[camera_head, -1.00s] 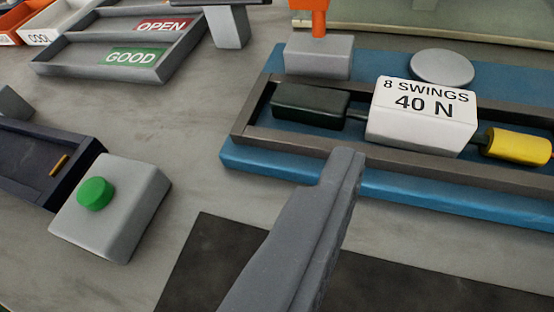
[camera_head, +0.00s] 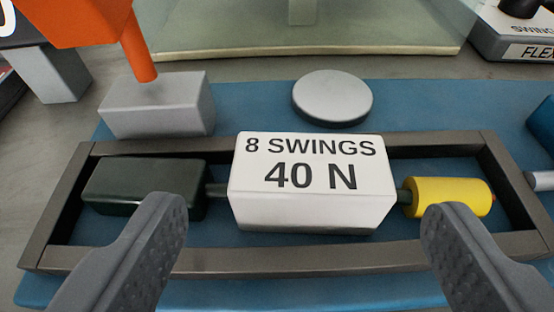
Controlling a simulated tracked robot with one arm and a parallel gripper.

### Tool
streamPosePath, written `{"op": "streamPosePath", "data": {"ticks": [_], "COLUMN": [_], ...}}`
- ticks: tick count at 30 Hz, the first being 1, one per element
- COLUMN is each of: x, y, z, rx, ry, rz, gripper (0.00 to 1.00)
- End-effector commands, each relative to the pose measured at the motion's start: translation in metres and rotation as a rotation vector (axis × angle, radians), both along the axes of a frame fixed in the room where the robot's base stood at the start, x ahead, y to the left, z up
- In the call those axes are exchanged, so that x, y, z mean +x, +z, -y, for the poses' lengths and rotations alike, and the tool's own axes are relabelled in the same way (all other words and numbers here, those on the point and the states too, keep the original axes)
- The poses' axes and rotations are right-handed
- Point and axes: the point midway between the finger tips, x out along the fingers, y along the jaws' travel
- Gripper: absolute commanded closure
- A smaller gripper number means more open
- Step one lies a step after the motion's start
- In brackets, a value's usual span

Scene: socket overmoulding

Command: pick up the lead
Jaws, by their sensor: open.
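The lead (camera_head: 312,183) lies across a dark rectangular frame (camera_head: 290,260) on a blue base. Its middle is a white block lettered "8 SWINGS 40 N". A dark green block (camera_head: 145,187) is at its left end and a yellow cylinder (camera_head: 447,196) at its right end, joined by short dark cable. My gripper (camera_head: 308,222) is open and empty. Its left finger stands in front of the green block and its right finger in front of the yellow cylinder, with the white block between them in the picture. Whether the fingers touch anything cannot be told.
A grey block (camera_head: 158,106) with an orange rod (camera_head: 138,50) above it stands behind the frame at left. A round grey disc (camera_head: 332,97) is behind the white block. A glassy panel (camera_head: 300,25) stands farther back. A box lettered "FLEX" (camera_head: 515,38) is at the back right.

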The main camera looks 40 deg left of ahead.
Motion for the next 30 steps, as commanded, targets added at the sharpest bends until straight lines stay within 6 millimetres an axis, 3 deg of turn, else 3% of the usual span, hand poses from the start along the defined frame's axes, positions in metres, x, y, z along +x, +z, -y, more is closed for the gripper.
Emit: {"op": "streamPosePath", "data": {"ticks": [13,22,26,30], "x": [0.036,0.041,0.041,0.042], "y": [-0.021,-0.022,-0.022,-0.022], "z": [-0.017,-0.02,-0.02,-0.02], "rx": [-0.001,-0.001,-0.001,0.0], "ry": [0.001,-0.001,-0.001,-0.001], "rz": [-0.003,-0.002,-0.002,-0.001], "gripper": [0.25,0.25,0.59,0.61]}}
